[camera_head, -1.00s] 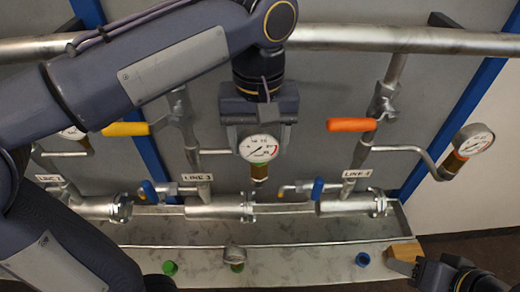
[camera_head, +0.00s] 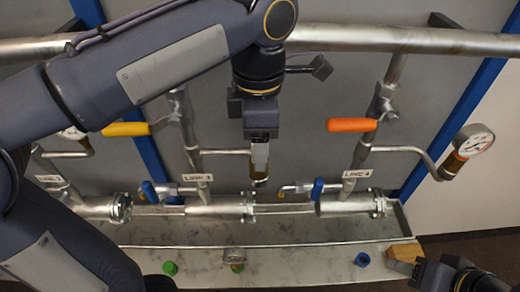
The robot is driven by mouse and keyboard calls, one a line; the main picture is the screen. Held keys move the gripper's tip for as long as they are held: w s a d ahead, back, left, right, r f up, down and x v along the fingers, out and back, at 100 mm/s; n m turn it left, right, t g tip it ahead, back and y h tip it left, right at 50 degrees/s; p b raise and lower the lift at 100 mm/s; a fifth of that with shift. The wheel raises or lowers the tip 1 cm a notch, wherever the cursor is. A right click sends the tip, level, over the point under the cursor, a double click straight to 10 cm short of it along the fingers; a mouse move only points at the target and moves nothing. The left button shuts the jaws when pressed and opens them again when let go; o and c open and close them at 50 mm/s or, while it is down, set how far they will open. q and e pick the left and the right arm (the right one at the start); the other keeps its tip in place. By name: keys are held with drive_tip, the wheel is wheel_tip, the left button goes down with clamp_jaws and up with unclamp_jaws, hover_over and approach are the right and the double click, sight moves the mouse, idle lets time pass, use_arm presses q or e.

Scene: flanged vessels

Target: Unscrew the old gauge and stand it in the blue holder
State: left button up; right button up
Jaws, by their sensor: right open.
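My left gripper (camera_head: 260,158) hangs from above at the LINE 3 branch pipe. It is seen side-on and appears shut on the old gauge, which is turned edge-on and mostly hidden by the finger. The gauge's brass stem (camera_head: 259,181) shows just below the finger, at the end of the branch pipe. The blue holder (camera_head: 362,259) stands empty on the bench at the right. My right gripper (camera_head: 399,267) is open at the lower right, near a wooden block.
Another gauge (camera_head: 235,256) stands on the bench front, with a green holder (camera_head: 170,268) to its left. The wooden block (camera_head: 405,252) is at the bench's right end. Orange (camera_head: 351,125) and yellow (camera_head: 126,129) valve handles flank the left gripper. A LINE 4 gauge (camera_head: 473,141) is at right.

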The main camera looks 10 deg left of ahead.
use_arm(q)
drive_tip(key=o, duration=1.2)
drive_tip(key=shift+r, duration=0.1)
wheel_tip(320, 180, up, 8)
drive_tip(key=shift+f+p, duration=0.15)
drive_tip(key=shift+p, duration=0.25)
